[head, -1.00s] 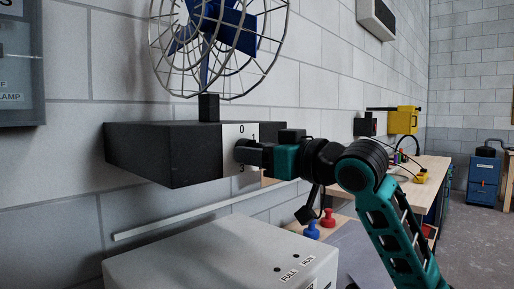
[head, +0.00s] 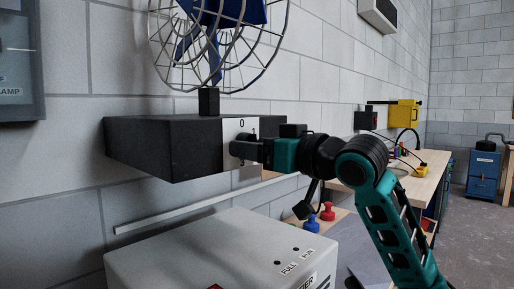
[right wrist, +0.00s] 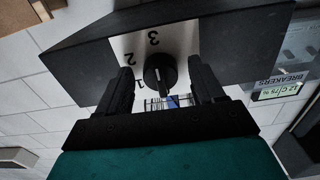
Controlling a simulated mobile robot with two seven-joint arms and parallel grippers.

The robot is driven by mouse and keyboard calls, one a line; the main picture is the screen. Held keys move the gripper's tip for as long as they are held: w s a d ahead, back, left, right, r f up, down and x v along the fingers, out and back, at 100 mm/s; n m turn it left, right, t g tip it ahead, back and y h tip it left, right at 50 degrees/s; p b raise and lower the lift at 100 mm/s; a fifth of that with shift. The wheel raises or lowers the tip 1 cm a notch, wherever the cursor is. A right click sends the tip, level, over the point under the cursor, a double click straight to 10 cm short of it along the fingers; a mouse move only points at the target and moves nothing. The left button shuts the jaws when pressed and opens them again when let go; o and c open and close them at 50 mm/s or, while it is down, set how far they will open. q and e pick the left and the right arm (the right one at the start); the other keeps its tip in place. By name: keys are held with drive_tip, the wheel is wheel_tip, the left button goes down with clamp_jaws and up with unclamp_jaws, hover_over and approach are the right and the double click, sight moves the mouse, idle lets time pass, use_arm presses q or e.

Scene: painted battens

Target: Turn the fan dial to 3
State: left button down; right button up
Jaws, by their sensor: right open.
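The fan dial (right wrist: 160,72) is a round black knob on a white plate (right wrist: 183,38) marked 3, 2 and 1 in the right wrist view. A small light mark shows on the knob's side away from the 3. My right gripper (right wrist: 162,80) is open, with one finger on each side of the knob and gaps visible. In the head view my right gripper (head: 242,148) is at the plate (head: 232,128), where the 0 shows at the top; fingers and knob are hard to separate there. The caged fan (head: 220,40) stands above the black control box (head: 160,145). My left gripper is out of view.
A light grey cabinet (head: 225,250) is below the control box. A grey panel (head: 20,60) hangs at the left. Red (head: 328,212) and blue (head: 311,224) knobbed items and a wooden bench (head: 425,180) lie to the right.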

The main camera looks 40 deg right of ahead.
drive_tip(key=shift+s, duration=0.1)
use_arm(q)
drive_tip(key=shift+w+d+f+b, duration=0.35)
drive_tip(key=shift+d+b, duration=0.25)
drive_tip(key=shift+b, duration=0.6)
use_arm(e)
drive_tip(key=s+d, duration=0.1)
drive_tip(key=s, duration=1.1)
drive_tip(key=shift+s, duration=0.35)
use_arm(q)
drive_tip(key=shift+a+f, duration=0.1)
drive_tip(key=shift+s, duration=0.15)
use_arm(e)
drive_tip(key=shift+s, duration=0.1)
